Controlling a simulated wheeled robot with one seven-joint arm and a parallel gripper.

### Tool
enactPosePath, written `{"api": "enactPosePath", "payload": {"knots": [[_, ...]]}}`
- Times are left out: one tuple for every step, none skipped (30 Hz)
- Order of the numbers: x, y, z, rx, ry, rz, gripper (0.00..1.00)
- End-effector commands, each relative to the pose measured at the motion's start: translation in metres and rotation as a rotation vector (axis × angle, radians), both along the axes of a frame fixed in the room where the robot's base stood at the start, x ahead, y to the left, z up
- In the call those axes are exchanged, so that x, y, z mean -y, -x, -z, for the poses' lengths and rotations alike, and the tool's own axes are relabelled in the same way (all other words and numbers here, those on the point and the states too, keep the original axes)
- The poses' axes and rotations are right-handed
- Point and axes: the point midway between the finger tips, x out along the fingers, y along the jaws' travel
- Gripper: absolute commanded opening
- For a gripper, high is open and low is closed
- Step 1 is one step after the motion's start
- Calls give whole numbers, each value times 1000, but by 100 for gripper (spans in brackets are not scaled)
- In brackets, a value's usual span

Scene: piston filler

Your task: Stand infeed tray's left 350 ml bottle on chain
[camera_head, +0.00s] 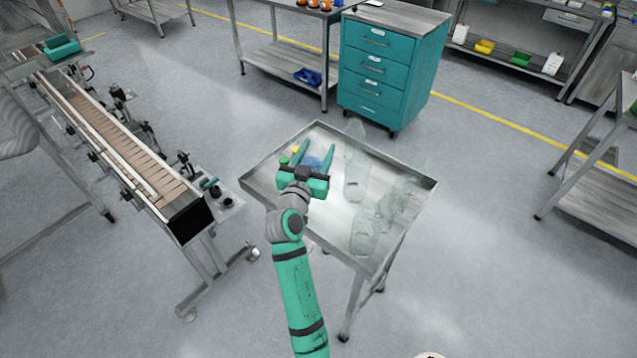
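The infeed tray (268,172) is a shallow metal tray on legs at the middle of the view. Clear bottles stand on it: a tall one (355,170) at the back middle, one (364,232) at the front, and more clear shapes (400,195) at the right that overlap. My gripper (316,150) is over the tray's left part, left of the tall bottle, with its two green fingers apart. A small bluish thing (312,163) shows between the fingers; I cannot tell what it is. The chain (125,140) is a brown slatted conveyor at the left.
Small yellow (295,150) and green (283,160) items lie beside my gripper. Conveyor side fittings (205,185) face the tray across a gap of bare floor. A teal drawer cabinet (385,65) stands behind the tray, and a shelf table (590,170) at the right.

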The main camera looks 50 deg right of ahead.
Motion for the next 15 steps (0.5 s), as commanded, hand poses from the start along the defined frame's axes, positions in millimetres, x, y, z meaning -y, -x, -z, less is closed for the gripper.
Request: {"api": "enactPosePath", "payload": {"knots": [[-4,7,13,-6,-4,2,27],[-7,10,19,-6,-4,2,27],[-11,13,25,-5,-4,2,27],[-13,16,29,-6,-3,2,27],[-16,19,32,-4,-2,2,27],[-19,21,37,-3,-3,2,27],[-20,23,40,-4,-3,2,27],[-22,24,42,-4,-2,2,27],[-24,25,44,-3,-2,1,27],[-25,26,46,-2,-1,0,27],[-26,26,47,-2,-1,-1,27],[-27,27,49,-2,-2,-1,27],[-28,28,51,-3,-2,-1,27],[-30,30,54,-3,-2,-1,27],[-31,32,58,-4,-2,0,27]]}}
